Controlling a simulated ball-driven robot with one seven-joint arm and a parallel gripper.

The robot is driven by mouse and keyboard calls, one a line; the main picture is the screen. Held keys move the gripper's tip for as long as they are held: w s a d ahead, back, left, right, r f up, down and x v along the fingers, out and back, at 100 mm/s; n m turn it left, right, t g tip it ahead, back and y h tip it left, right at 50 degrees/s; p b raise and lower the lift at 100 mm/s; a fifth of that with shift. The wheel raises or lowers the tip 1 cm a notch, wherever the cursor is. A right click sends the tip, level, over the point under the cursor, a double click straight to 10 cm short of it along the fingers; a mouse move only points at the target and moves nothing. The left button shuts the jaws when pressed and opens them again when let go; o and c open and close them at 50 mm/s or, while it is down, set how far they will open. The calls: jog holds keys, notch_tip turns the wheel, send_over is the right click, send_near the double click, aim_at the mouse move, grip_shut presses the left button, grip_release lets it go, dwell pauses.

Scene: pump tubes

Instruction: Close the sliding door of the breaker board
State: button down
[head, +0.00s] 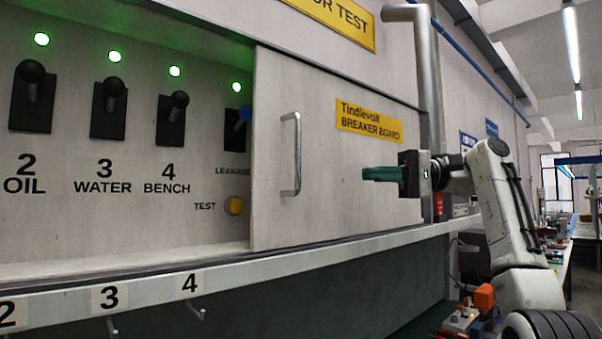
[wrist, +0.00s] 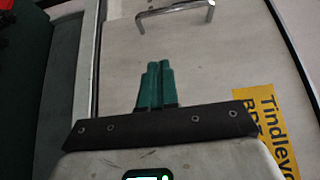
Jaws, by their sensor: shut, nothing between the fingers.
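The sliding door (head: 340,200) of the breaker board is a pale grey panel with a yellow "Tindlevolt BREAKER BOARD" label (head: 368,121). It stands at the right part of the board, leaving the switches on the left uncovered. Its upright metal handle (head: 291,154) is near its left edge; the handle also shows at the top of the wrist view (wrist: 176,14). My gripper (head: 366,174) has green fingers that are shut and empty. It is in front of the door's right part, right of the handle and apart from it, pointing left in the head view.
The open part shows black switches (head: 33,82) under green lamps, a blue-topped switch (head: 245,113) and a yellow TEST button (head: 234,205) close to the door's left edge. A ledge (head: 200,272) with numbered tags runs below. A thick metal pipe (head: 430,80) stands at the right.

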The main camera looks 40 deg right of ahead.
aim_at(323, 172)
jog(key=s+a+p+x, duration=0.1)
jog(key=s+p+x, duration=0.1)
jog(key=x, duration=1)
jog(key=shift+s+a+p, duration=0.2)
jog(key=shift+a+p, duration=0.2)
jog(key=shift+p, duration=0.15)
